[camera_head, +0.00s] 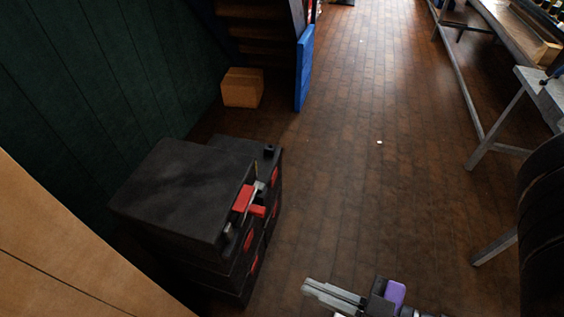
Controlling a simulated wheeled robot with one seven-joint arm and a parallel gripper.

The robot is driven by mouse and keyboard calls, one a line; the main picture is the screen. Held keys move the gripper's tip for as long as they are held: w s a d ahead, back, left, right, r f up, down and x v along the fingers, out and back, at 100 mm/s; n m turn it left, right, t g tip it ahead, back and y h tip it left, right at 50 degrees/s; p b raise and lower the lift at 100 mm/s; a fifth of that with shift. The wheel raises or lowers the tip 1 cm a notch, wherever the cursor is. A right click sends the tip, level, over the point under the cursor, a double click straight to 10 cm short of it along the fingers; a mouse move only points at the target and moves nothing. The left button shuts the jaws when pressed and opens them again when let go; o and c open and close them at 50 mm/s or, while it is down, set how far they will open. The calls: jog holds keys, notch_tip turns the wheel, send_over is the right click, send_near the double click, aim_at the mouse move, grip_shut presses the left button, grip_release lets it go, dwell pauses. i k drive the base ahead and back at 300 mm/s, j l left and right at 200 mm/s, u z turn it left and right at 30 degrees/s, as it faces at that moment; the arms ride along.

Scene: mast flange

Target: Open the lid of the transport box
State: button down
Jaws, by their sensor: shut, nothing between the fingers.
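The transport box, a black box with red latches, stands at the left on the floor. Its dark lid (185,190) lies over the top; the lid's front edge sits near the upper red latch (243,198), and I cannot tell whether there is a gap under it. More red latches show lower on the front. My gripper (306,287) is at the bottom centre, to the right of the box and apart from it. Its fingers point left and are shut with nothing in them.
A cardboard box (242,88) and a blue panel (304,68) stand behind the black box. A green wall (85,90) is at the left, with a tan panel (60,265) in front. Metal-legged tables (497,125) line the right.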

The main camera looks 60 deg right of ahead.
aim_at(190, 192)
jog(key=z, duration=0.45)
jog(key=k+l+z, duration=0.1)
jog(key=l+z, duration=0.45)
jog(key=z, duration=0.25)
